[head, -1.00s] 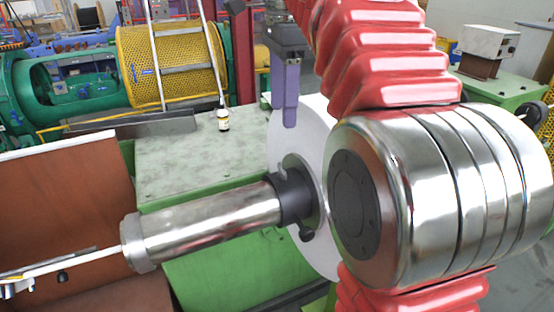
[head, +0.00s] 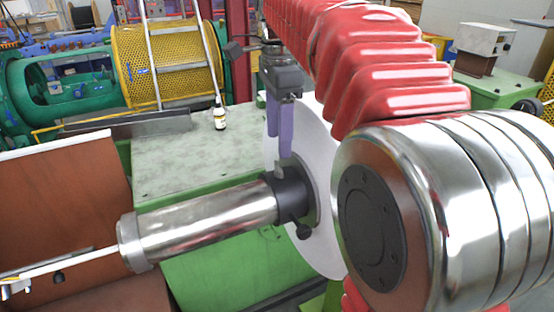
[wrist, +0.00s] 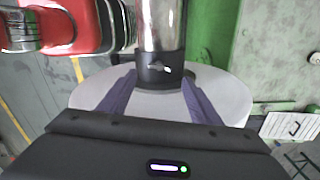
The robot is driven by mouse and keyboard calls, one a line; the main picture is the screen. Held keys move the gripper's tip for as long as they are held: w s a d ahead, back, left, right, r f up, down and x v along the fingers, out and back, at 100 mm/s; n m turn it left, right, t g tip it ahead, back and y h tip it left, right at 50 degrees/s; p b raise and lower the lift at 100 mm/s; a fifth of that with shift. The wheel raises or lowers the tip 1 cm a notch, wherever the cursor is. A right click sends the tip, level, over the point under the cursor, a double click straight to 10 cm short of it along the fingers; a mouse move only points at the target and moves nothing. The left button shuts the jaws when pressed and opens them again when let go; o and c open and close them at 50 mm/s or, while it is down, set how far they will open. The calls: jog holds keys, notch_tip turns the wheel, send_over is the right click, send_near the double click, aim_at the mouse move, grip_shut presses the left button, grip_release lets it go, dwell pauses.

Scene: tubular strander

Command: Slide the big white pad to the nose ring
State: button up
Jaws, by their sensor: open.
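The big white pad (head: 318,150) is a large upright disc around the metal shaft, just behind a dark collar (head: 293,195) with small handles. My arm hides part of its right side. In the wrist view the white pad (wrist: 232,95) spreads out beyond both fingers. A wider metal ring (head: 132,243) sits at the shaft's left end; I cannot tell if it is the nose ring. My gripper (head: 280,145) has purple fingers pointing down just above the collar, close to the pad's face. In the wrist view my gripper (wrist: 158,82) is open with its fingers apart; contact with the pad is unclear.
A green machine bed (head: 175,165) lies behind the shaft, with a small bottle (head: 219,115) on it. A brown panel (head: 65,205) stands at the left. A thin white rod (head: 70,263) runs out from the shaft's left end. A yellow perforated drum (head: 165,65) is at the back.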

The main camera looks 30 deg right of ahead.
aim_at(279, 165)
notch_tip(279, 165, down, 7)
jog(key=shift+r, duration=0.15)
jog(key=shift+c, duration=0.5)
